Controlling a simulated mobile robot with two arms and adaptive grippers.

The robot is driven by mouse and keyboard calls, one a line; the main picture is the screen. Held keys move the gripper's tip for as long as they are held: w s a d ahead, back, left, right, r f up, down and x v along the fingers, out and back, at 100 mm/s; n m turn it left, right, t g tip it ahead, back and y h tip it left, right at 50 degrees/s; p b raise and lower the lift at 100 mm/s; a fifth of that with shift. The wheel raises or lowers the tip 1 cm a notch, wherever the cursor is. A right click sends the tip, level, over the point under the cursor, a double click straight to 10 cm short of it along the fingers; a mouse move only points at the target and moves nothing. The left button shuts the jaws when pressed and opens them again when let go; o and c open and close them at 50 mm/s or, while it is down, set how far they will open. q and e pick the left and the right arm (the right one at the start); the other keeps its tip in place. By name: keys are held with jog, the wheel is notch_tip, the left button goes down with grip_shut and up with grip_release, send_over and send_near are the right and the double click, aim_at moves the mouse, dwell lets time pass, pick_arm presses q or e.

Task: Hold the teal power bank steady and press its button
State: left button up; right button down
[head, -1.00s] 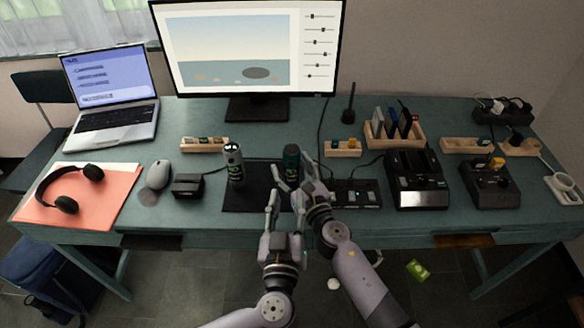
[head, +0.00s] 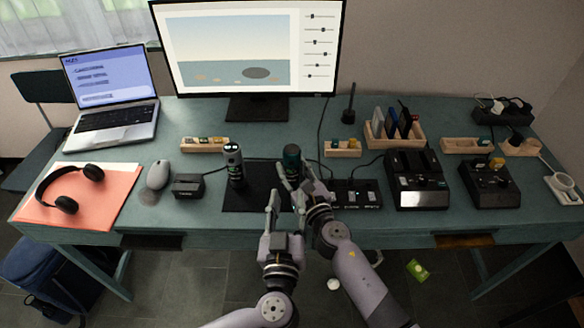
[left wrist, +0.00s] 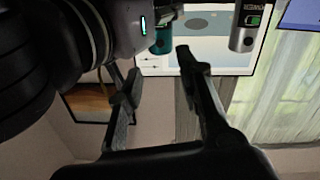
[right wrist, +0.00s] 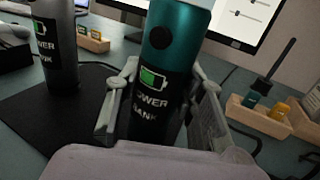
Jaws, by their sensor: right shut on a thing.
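The teal power bank (head: 291,156) stands upright on a dark mat (head: 240,199). In the right wrist view it (right wrist: 177,55) shows a dark round spot high on its teal part, a green battery mark and the words "POWER BANK". My right gripper (right wrist: 160,92) is shut on it, one finger on each side; it also shows in the head view (head: 293,172). My left gripper (head: 285,202) is nearer the front edge, its fingers apart and empty. In the left wrist view, the teal power bank (left wrist: 163,38) appears upside down, apart from the left fingers (left wrist: 160,82).
A silver and black power bank (head: 234,166) stands left of the teal one. A black charger box (head: 188,185) and mouse (head: 158,174) are further left. A dark switch panel (head: 358,194) and a black dock (head: 416,180) are to the right. The monitor (head: 248,48) stands behind.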

pick_arm(q)
grip_shut()
dwell(1.5)
